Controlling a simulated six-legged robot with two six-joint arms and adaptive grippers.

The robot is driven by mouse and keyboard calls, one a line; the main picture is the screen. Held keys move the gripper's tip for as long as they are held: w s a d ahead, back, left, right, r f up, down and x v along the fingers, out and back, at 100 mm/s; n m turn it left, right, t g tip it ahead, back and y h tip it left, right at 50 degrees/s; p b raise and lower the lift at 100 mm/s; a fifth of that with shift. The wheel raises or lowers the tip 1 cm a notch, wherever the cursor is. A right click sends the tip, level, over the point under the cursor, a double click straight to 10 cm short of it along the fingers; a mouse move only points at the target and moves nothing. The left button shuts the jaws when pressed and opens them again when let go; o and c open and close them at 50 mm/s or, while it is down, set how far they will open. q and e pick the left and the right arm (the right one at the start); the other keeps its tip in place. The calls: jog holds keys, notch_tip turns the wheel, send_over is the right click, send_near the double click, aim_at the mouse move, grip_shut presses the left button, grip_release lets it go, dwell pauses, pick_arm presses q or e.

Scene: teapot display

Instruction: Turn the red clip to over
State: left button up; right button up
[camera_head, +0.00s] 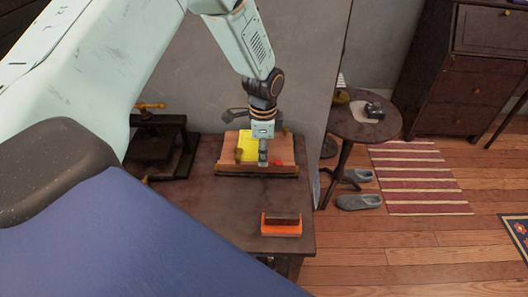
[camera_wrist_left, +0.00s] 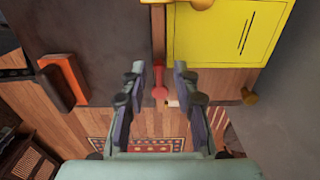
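The small red clip (camera_head: 277,162) sits near the front edge of a wooden board (camera_head: 284,147) on the dark table, just right of my left gripper (camera_head: 263,158) in the head view. In the left wrist view the red clip (camera_wrist_left: 159,84) lies between the two fingers of my left gripper (camera_wrist_left: 159,70), with gaps on both sides. The fingers are apart and hold nothing. A yellow sheet (camera_head: 246,146) lies on the board; it also shows in the left wrist view (camera_wrist_left: 225,30). My right gripper is in neither view.
A dark press-like device (camera_head: 152,145) is at the left, and a wall is behind. A round side table (camera_head: 366,127) stands to the right.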

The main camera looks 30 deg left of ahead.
pick_arm(q)
jog(key=shift+s+d+r, duration=0.1)
jog(key=shift+s+r, duration=0.05)
jog(key=shift+c, duration=0.2)
jog(key=shift+w, duration=0.2)
jog(key=c, duration=0.5)
grip_shut()
jog(key=n+p, duration=0.2)
jog(key=n, duration=0.1)
jog(key=shift+r+p, duration=0.1)
jog(key=shift+p, duration=0.3)
jog(key=n+p, duration=0.2)
jog(key=n, duration=0.2)
jog(key=shift+n+p, duration=0.3)
jog(key=shift+p, duration=0.1)
jog(key=n+p, duration=0.2)
jog(key=n, duration=0.3)
jog(key=shift+w+p, duration=0.1)
jog(key=shift+p, duration=0.3)
jog(key=n+p, duration=0.2)
jog(key=n, duration=0.3)
jog(key=shift+w, duration=0.1)
jog(key=shift+n, duration=0.3)
